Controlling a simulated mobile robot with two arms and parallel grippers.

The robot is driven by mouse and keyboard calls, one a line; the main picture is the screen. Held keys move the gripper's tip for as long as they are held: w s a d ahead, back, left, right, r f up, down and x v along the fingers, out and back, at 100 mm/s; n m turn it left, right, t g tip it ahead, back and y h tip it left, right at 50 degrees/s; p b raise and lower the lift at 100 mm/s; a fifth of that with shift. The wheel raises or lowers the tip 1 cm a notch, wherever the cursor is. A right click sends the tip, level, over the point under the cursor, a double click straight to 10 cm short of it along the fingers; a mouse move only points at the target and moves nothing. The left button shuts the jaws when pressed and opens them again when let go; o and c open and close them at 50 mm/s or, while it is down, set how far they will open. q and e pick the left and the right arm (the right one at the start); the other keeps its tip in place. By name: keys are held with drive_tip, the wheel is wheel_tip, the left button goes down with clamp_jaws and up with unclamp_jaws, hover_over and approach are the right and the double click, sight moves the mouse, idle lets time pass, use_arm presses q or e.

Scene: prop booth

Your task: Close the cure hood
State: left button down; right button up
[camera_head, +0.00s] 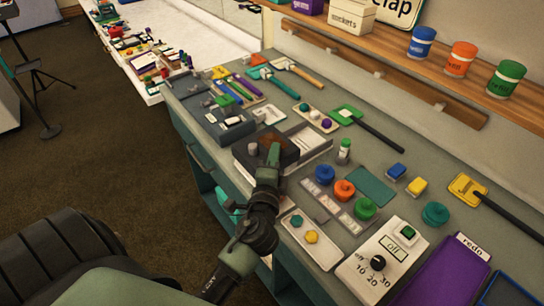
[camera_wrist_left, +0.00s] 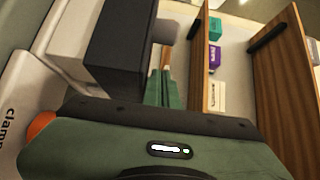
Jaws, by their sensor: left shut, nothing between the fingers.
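The likely cure hood is a dark box (camera_head: 250,163) with a brownish top face and a small grey knob on its near side, on the grey-green bench. A pale, shallow framed part (camera_head: 308,141) adjoins its right side; I cannot tell whether it is the hood's inside or a separate tray. My left gripper (camera_head: 274,154) is shut and empty, its tip in front of the box's right part, partly hiding it. Contact cannot be told. In the left wrist view a big dark block (camera_wrist_left: 120,45) with a grey knob fills the upper left. My right gripper is not in view.
Colored jars (camera_head: 365,208) and a white dial panel (camera_head: 380,262) marked "off" stand right of my arm. A wooden shelf (camera_head: 390,60) with tubs runs along the wall.

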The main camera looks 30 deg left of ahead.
use_arm(q)
drive_tip(key=v, duration=0.1)
drive_tip(key=b+v, duration=0.1)
drive_tip(key=v, duration=0.1)
drive_tip(key=b+v, duration=0.1)
drive_tip(key=v, duration=0.1)
drive_tip(key=shift+s+f, duration=0.2)
drive_tip(key=shift+f, duration=0.05)
drive_tip(key=b+v, duration=0.1)
drive_tip(key=v, duration=0.2)
drive_tip(key=shift+s+d+r+b, duration=0.1)
drive_tip(key=shift+s+d+b, duration=0.15)
drive_tip(key=shift+d+b, duration=0.2)
drive_tip(key=shift+s+d+r, duration=0.1)
drive_tip(key=shift+s+d, duration=0.05)
drive_tip(key=shift+s, duration=0.25)
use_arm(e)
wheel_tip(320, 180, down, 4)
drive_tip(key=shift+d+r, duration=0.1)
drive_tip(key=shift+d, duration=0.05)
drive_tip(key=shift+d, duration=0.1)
